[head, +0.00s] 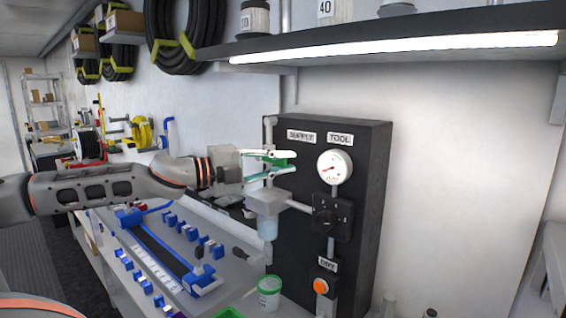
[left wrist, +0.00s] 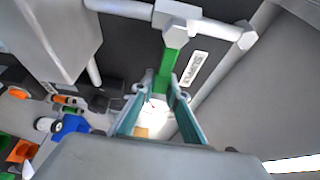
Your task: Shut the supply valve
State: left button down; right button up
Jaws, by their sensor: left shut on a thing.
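The supply valve's green lever (head: 284,161) sits below the SUPPLY label (head: 301,136) on the dark panel. My left gripper (head: 291,163) is shut on this lever, with one finger above it and one below. In the left wrist view the green lever (left wrist: 168,70) runs from a pale valve body (left wrist: 179,18) down between the two fingers. There the lever appears to lie across the white pipe (left wrist: 122,8). The fingers hide part of the lever and valve in the head view. My right gripper is not in view.
Right of the lever are a pressure gauge (head: 334,167), a black regulator block (head: 332,215) and an orange button (head: 325,288). A grey filter housing (head: 268,202) hangs just below my gripper. A lit shelf (head: 390,45) overhangs the panel. The bench holds blue fixtures (head: 205,277) and a white-green cup (head: 269,290).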

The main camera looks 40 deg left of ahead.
pick_arm(q)
jog(key=c, duration=2)
grip_release()
jog(key=shift+f, duration=0.1)
jog(key=shift+o, duration=0.2)
jog(key=shift+s+a+r, duration=0.2)
jog(key=shift+s+a, duration=0.1)
jog(key=shift+s, duration=0.45)
jog(key=v, duration=1)
jog(key=shift+s, duration=0.2)
jog(key=shift+a+f, duration=0.15)
